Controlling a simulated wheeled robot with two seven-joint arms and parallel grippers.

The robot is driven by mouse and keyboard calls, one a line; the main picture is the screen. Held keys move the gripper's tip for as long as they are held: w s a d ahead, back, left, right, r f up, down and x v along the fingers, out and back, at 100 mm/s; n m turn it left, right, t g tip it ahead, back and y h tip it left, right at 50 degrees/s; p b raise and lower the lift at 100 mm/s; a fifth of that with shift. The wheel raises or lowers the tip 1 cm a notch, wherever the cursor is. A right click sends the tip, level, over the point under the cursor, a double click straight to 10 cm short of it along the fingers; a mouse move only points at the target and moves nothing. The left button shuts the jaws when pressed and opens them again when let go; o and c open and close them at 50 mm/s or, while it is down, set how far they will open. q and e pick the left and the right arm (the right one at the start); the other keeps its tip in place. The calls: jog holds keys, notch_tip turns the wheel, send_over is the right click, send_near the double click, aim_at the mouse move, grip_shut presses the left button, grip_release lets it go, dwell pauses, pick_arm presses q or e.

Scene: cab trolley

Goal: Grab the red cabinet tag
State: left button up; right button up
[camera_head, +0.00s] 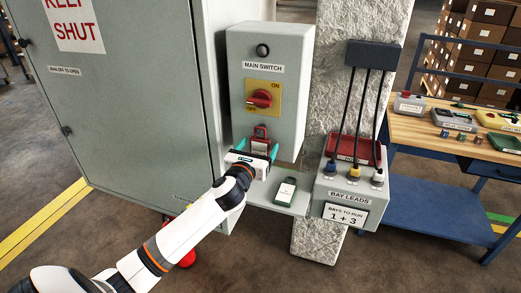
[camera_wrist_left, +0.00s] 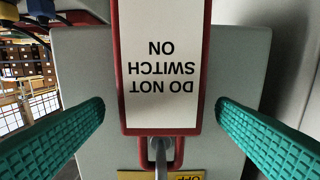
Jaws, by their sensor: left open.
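The red cabinet tag (camera_head: 261,133) hangs at the lower front of the main switch box (camera_head: 264,100), under the red rotary switch. My left gripper (camera_head: 257,151) is at the tag. Its two green fingers, also in the left wrist view (camera_wrist_left: 160,105), stand apart on either side of the tag, with gaps on both sides. My right gripper is not in view.
A grey cabinet (camera_head: 130,120) is on the left, and a cluttered workbench (camera_head: 410,131) at the right.

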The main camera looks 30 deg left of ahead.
pick_arm(q)
jog(key=shift+s, duration=0.1)
jog(key=shift+c, duration=0.3)
jog(key=c, duration=1)
jog(key=shift+r, duration=0.1)
